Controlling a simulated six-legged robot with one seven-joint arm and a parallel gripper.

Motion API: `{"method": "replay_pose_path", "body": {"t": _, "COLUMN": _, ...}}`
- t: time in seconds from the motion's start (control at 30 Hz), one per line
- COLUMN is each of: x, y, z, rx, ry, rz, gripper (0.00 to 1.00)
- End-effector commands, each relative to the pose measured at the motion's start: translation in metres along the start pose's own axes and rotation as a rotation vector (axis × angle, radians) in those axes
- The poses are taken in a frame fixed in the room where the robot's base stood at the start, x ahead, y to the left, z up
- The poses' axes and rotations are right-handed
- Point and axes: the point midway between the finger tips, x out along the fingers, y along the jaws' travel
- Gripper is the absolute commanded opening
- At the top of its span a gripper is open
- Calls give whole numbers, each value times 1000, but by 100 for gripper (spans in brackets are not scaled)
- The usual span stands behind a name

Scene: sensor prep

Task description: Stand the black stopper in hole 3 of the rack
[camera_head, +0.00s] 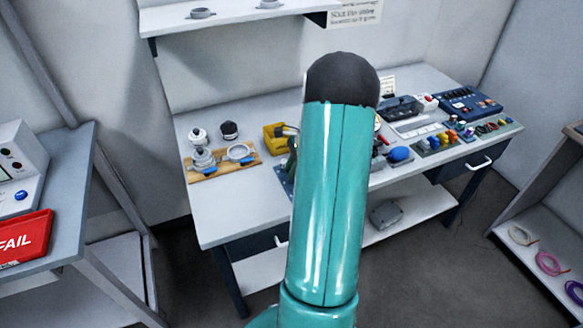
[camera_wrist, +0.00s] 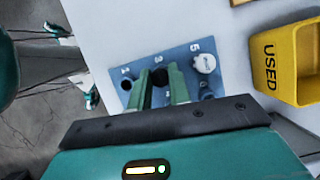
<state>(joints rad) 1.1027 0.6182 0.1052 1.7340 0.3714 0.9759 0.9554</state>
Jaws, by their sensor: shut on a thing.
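The blue rack (camera_wrist: 180,62) lies on the white table in the wrist view, with printed numbers by its holes; 3 and 5 are readable. My gripper (camera_wrist: 160,82) is over the rack, its green fingers shut on the black stopper (camera_wrist: 159,77). The stopper is at the spot just below the number 3. I cannot tell whether it is in the hole or just above it. A white round piece (camera_wrist: 205,63) stands by the number 5. A dark open hole (camera_wrist: 126,84) shows at the left. In the head view my arm hides the gripper, the stopper and most of the rack (camera_head: 283,179).
A yellow bin marked USED (camera_wrist: 288,62) stands right of the rack in the wrist view. A wooden board with ring clamps (camera_head: 222,170) is left on the table (camera_head: 225,213). Coloured parts and boxes crowd its right side. The front left of the table is clear.

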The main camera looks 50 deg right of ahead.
Motion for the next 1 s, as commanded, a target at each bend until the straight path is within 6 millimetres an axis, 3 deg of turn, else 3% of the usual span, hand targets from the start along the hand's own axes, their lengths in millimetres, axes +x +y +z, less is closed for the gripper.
{"method": "replay_pose_path", "body": {"t": 0.47, "x": 4, "y": 0, "z": -1, "rx": 0, "ry": 0, "rz": 0, "gripper": 3}}
{"method": "replay_pose_path", "body": {"t": 0.5, "x": 4, "y": 0, "z": -1, "rx": 0, "ry": 0, "rz": 0, "gripper": 21}}
{"method": "replay_pose_path", "body": {"t": 0.63, "x": 3, "y": 0, "z": -1, "rx": 0, "ry": 0, "rz": 0, "gripper": 44}}
{"method": "replay_pose_path", "body": {"t": 1.0, "x": 3, "y": 0, "z": -1, "rx": 0, "ry": 0, "rz": 0, "gripper": 44}}
